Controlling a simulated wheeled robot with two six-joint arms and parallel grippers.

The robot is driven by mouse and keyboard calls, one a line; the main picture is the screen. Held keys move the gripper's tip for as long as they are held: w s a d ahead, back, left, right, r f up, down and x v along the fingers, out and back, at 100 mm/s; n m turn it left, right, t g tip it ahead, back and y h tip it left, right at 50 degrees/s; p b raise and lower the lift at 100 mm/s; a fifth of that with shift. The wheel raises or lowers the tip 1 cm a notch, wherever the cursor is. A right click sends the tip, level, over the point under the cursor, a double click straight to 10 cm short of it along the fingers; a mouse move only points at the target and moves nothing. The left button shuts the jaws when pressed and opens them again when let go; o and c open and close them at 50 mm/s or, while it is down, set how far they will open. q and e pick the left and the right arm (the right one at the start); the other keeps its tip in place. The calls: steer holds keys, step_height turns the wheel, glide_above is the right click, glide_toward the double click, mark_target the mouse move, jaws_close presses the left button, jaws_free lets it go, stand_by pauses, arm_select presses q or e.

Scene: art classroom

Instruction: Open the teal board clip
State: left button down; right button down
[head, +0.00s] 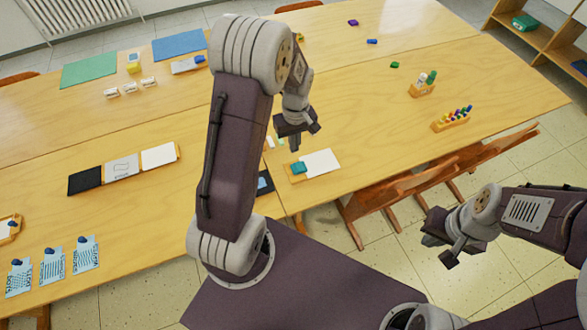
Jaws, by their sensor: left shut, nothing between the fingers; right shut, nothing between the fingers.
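The teal board clip (299,168) sits at the left end of a small wooden board (290,176) near the table's front edge. A white sheet (321,163) lies on the board beside the clip. Whether the clip is open or closed is too small to tell. My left gripper (294,143) is shut and empty, just behind the clip in the picture and apparently above the table. My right gripper (438,252) is shut and empty, off the table's front edge at the right.
A dark flat item (265,182) lies left of the board, partly hidden by my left arm. Wooden chairs (405,185) stand along the front edge. A block of colored pens (452,121) and a wooden holder (421,89) stand at the right. The table right of the board is clear.

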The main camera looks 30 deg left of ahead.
arm_select(q)
glide_above(293, 176)
step_height(293, 176, down, 14)
steer(key=shift+d, duration=0.1)
stand_by(0.3)
steer(key=shift+f, duration=0.45)
steer(key=shift+r, duration=0.1)
steer(key=shift+r+p, duration=0.5)
steer(key=shift+r, duration=0.3)
